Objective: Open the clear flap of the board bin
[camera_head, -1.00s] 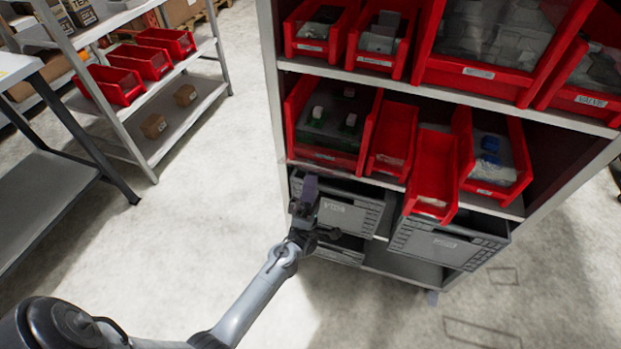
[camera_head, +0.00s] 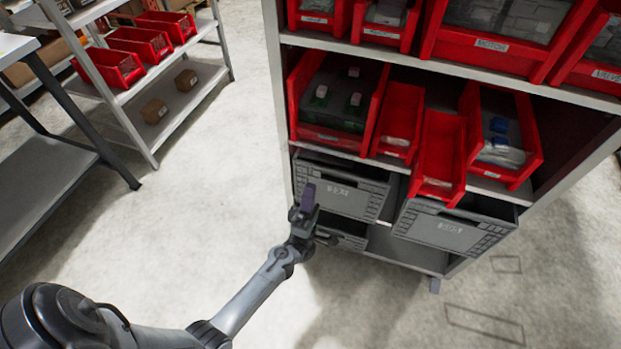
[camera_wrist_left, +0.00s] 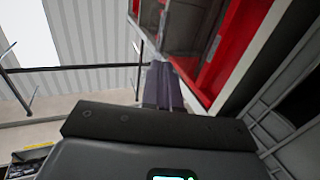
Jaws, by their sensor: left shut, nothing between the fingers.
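The red bin (camera_head: 303,93) at the left end of the middle shelf holds small green and white pieces and looks like the board bin; its label is not readable. A greyish see-through panel (camera_head: 345,92), probably the clear flap, appears over its opening; its exact angle cannot be told. My left gripper (camera_head: 308,190) is below and in front of this bin, before a grey crate, pointing upward, shut and empty. The left wrist view shows its fingers (camera_wrist_left: 162,88) together, beside a red bin (camera_wrist_left: 228,45) and apart from it. My right gripper is out of view.
Narrow red bins (camera_head: 402,112) stand right of it, one (camera_head: 439,150) jutting forward. Grey crates (camera_head: 345,192) (camera_head: 450,230) sit on the shelf below. More red bins (camera_head: 490,42) line the shelf above. Open floor (camera_head: 210,200) lies left of the rack.

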